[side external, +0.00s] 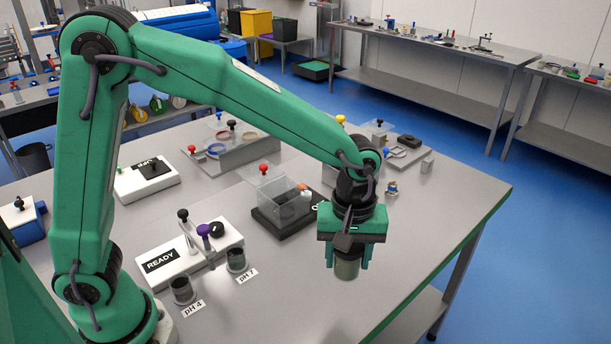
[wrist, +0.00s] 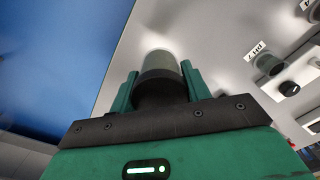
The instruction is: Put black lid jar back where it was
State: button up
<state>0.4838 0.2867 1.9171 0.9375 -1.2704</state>
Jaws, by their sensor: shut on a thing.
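The jar (side external: 347,270) hangs upright below my gripper (side external: 347,258) in the side external view, near the right front part of the bench. My gripper is shut on its upper part. In the wrist view the jar (wrist: 161,65) sits between the two green fingers (wrist: 158,78), with its dark lid (wrist: 160,96) toward the palm. The jar is greyish and looks translucent. Its lid is hidden by the fingers in the side view. I cannot tell whether its base touches the bench.
Two small cups, labelled pH 4 (side external: 183,291) and pH 7 (side external: 236,261), stand left of my gripper. A white READY unit (side external: 165,262) is behind them. A black device with a clear box (side external: 270,217) stands behind my gripper. The bench (side external: 400,240) is clear to the right.

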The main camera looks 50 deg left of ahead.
jog(key=w+a+f, duration=0.4)
jog(key=w+a, duration=0.1)
jog(key=w+a+f, duration=0.3)
jog(key=shift+w+a, duration=0.15)
jog(key=shift+a, duration=0.05)
jog(key=shift+f, duration=2)
jog(key=shift+f, duration=0.15)
jog(key=o, duration=1.1)
notch_tip(320, 180, up, 12)
jog(key=shift+r, duration=0.2)
